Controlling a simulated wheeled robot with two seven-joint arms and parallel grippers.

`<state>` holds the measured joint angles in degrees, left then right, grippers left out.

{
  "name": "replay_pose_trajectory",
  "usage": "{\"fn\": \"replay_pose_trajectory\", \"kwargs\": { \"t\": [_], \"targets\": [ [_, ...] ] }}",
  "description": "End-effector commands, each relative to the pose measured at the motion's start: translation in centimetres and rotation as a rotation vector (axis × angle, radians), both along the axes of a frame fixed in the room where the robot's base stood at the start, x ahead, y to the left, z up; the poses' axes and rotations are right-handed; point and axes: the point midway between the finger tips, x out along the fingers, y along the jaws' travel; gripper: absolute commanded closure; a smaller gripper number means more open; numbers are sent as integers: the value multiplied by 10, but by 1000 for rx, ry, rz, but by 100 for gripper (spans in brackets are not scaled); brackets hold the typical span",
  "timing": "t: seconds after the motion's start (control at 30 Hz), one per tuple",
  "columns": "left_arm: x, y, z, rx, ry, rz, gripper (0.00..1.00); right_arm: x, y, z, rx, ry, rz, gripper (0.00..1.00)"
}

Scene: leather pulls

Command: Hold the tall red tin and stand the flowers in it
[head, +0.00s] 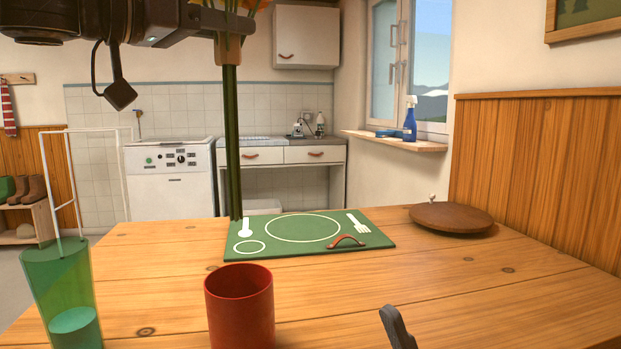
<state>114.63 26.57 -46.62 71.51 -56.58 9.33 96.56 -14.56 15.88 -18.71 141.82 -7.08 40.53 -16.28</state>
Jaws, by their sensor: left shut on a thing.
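My left gripper (222,28) reaches in from the top left and is shut on the flowers (232,140). The flowers are long dark green stems with a tan band near the top and orange blooms cut off by the upper edge. They hang upright, stems down, in front of the left part of the green mat. The red tin (240,310) stands upright and open at the near edge, empty as far as I see, its bottom cut off. The stem ends show higher in the picture than its rim. A dark grey tip (397,328) at the bottom edge looks like part of my right gripper, apart from the tin.
A tall green see-through vessel (58,290) stands left of the tin. A green place mat (300,247) with a leather pull (346,240) lies behind it. A round brown board (451,217) lies at the right back. The table's right front (520,300) is clear.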

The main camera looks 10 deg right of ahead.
Motion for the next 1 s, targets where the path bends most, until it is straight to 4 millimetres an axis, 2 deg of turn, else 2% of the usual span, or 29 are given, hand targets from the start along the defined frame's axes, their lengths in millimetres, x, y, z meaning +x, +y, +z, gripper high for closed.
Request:
{"fn": "replay_pose_trajectory", "kwargs": {
  "t": [0.1, 0.2, 0.37, 0.53, 0.7, 0.87, 1.0],
  "targets": [
    [0, 0, 0, -1, 0, 0, 100, 10, 29, -14, -263, -127, -198, 0],
    [0, 0, 0, -1, 0, 0, 100, 22, 46, -30, -476, -272, -387, 0],
    [0, 0, 0, -1, 0, 0, 100, 51, 55, -56, -799, -574, -704, 0],
    [0, 0, 0, -1, 0, 0, 100, 95, 38, -78, -1123, -902, -1003, 0],
    [0, 0, 0, -1, 0, 0, 100, 134, 6, -83, -1370, -1161, -1218, 0],
    [0, 0, 0, -1, 0, 0, 100, 154, -15, -81, -1497, -1304, -1325, 0],
    [0, 0, 0, -1, 0, 0, 100, 161, -20, -79, -1531, -1342, -1359, 0]
  ]
}}
